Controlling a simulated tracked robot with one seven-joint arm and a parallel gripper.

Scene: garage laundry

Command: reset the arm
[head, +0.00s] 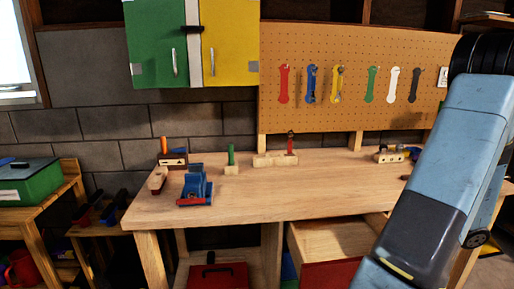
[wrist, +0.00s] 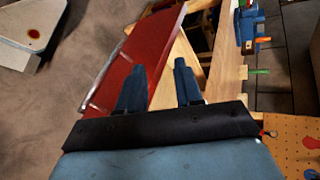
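My gripper (wrist: 159,68) shows in the wrist view with its two dark blue fingers spread apart and nothing between them. Beyond the fingers is the red front of a drawer (wrist: 140,55) with a silver handle (wrist: 92,98); I cannot tell how far the fingers are from it. In the head view my arm comes down along the right side, and its gripper end is out of the picture. There the wooden drawer (head: 335,240) under the workbench stands pulled out, partly hidden by my arm.
The wooden workbench (head: 260,200) holds a blue toy vehicle (head: 195,187), a green-pegged block (head: 231,160) and other small wooden toys. A pegboard (head: 330,112) with coloured tools hangs behind. A red toolbox (head: 218,275) sits below. Open floor (wrist: 45,95) shows left in the wrist view.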

